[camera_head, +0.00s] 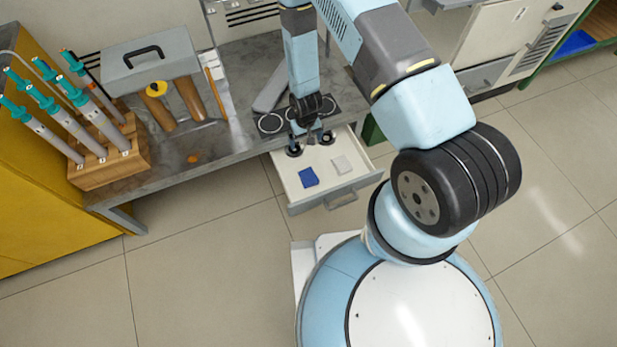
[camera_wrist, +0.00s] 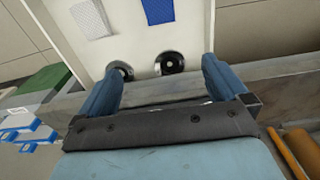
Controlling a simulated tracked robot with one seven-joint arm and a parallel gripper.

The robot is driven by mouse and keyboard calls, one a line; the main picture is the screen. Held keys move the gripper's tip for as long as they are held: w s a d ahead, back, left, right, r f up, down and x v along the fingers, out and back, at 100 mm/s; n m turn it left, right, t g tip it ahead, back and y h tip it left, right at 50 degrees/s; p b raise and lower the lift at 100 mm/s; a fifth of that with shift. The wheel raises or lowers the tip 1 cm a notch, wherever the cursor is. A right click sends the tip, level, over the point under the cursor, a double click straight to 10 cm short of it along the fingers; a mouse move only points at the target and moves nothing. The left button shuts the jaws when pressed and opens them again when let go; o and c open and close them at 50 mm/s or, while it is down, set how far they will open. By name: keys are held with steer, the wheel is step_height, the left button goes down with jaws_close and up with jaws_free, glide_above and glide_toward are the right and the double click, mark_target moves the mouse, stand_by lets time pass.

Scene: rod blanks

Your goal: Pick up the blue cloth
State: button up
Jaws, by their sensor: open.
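The blue cloth (camera_head: 308,178) lies flat in the open drawer (camera_head: 292,185), on the left side of its floor in the head view. It also shows at the top edge of the wrist view (camera_wrist: 158,10), partly cut off. My gripper (camera_head: 311,138) is open and empty above the back of the drawer. In the wrist view its two blue fingers (camera_wrist: 160,88) are spread wide, with the cloth beyond them and apart from them.
A white cloth (camera_head: 341,164) lies to the right of the blue one. Two dark round pieces (camera_wrist: 169,62) sit at the drawer's back.

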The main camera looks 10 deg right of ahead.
steer(key=s+f, duration=0.4)
steer(key=f, duration=0.3)
glide_above(308, 176)
step_height(308, 176, down, 8)
steer(key=shift+s+r, duration=0.1)
steer(key=shift+s, duration=0.05)
steer(key=shift+w+f, duration=0.15)
steer(key=shift+f, duration=1.3)
steer(key=shift+w+f, duration=0.1)
steer(key=shift+f, duration=1.35)
steer(key=shift+c, duration=0.5)
steer(key=c, duration=1)
steer(key=shift+r, duration=0.1)
